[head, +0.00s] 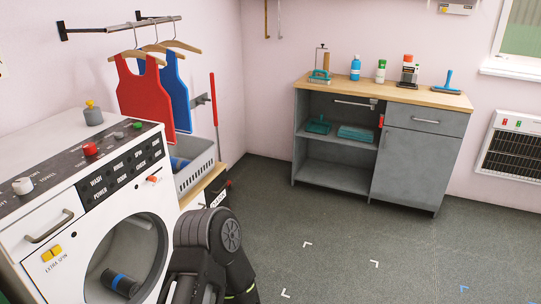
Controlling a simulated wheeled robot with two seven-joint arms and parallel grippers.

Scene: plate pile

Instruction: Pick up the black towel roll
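Another blue and dark item (179,163) lies in the grey laundry basket (197,171) behind the machine and is partly hidden by the basket wall. A dark arm link of mine stands to the right of the drum opening. Neither gripper's fingers show in this view.
A grey cabinet (416,164) with a wooden top, bottles and brushes stands at the back. Red (145,97) and blue (176,90) garments hang from a wall rail (125,26). A wall heater (514,146) is at the right. The dark floor (350,240) in the middle is clear.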

